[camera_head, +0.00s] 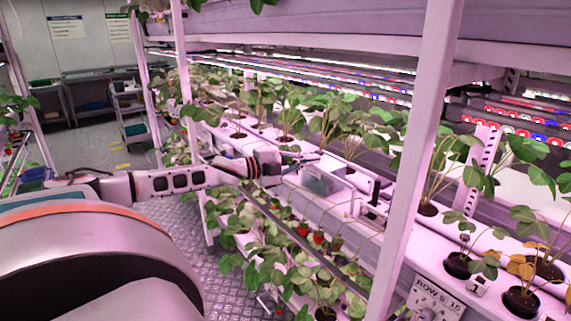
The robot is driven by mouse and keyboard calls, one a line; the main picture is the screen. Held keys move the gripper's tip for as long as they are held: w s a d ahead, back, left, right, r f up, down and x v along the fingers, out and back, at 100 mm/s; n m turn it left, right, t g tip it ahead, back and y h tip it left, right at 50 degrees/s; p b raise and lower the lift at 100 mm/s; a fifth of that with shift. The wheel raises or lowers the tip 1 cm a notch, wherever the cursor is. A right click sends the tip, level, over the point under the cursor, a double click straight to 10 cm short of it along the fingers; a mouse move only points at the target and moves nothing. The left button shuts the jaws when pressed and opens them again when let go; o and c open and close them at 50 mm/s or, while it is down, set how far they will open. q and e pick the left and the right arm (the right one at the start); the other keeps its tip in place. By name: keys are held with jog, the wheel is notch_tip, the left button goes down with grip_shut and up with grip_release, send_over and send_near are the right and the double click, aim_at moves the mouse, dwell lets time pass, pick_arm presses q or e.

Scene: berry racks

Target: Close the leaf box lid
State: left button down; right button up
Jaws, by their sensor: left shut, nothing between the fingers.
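My left arm reaches in from the left, and its gripper (306,158) is at the rack in the middle of the view. The gripper is shut and small in the picture, with nothing seen held in it. A pale box-like thing with a grey panel (318,180) sits on the rack just below and right of the gripper. It may be the leaf box, but I cannot tell for sure, nor how its lid stands. I cannot tell whether the gripper touches it. My right gripper is not in view.
A white upright post (416,160) stands right of the box. Strawberry plants hang below the rack with red berries (318,237). Potted plants (521,300) stand at the right, by a row sign (437,299). The metal floor (188,215) left of the rack is clear. A cart (131,112) stands farther back.

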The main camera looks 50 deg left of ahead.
pick_arm(q)
jog(key=p+v, duration=0.1)
jog(key=v, duration=0.7)
jog(key=shift+s+r, duration=0.15)
jog(key=shift+s, duration=0.05)
dwell(0.3)
jog(key=shift+d, duration=0.1)
